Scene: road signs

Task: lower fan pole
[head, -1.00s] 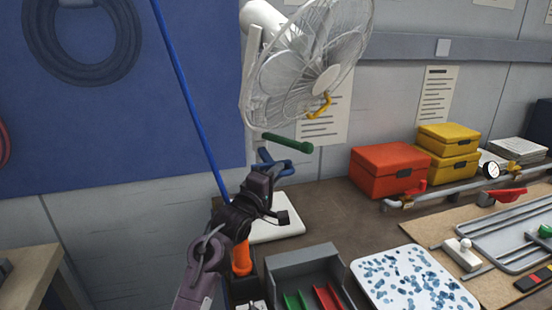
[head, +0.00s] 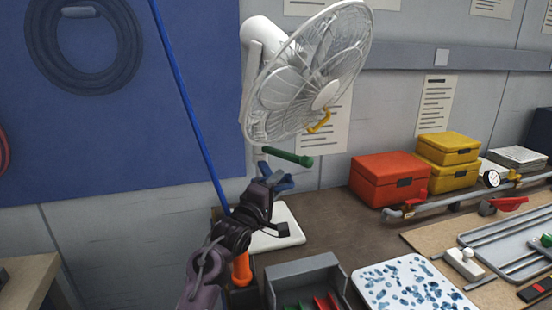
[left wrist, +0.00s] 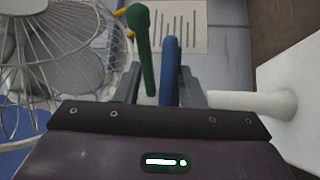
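The white fan (head: 305,85) stands at the back, its pole rising from a flat white base (head: 285,228) on the bench. A green handle (head: 287,156) and a blue lever (head: 278,180) sit below the fan head. My left gripper (head: 268,182) is at the blue lever, hiding much of the pole. In the left wrist view, the blue lever (left wrist: 170,62) stands between the open fingers, with the green handle (left wrist: 140,45) beside it near the left finger. The white pole (left wrist: 235,101) runs sideways past the right finger. Contact cannot be told. My right gripper is not in view.
Red (head: 375,180) and yellow boxes (head: 447,150) stand right of the fan. A grey bin (head: 305,272) and a blue-speckled tray (head: 365,285) lie in front. A gauge pipe (head: 455,198) crosses the right side.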

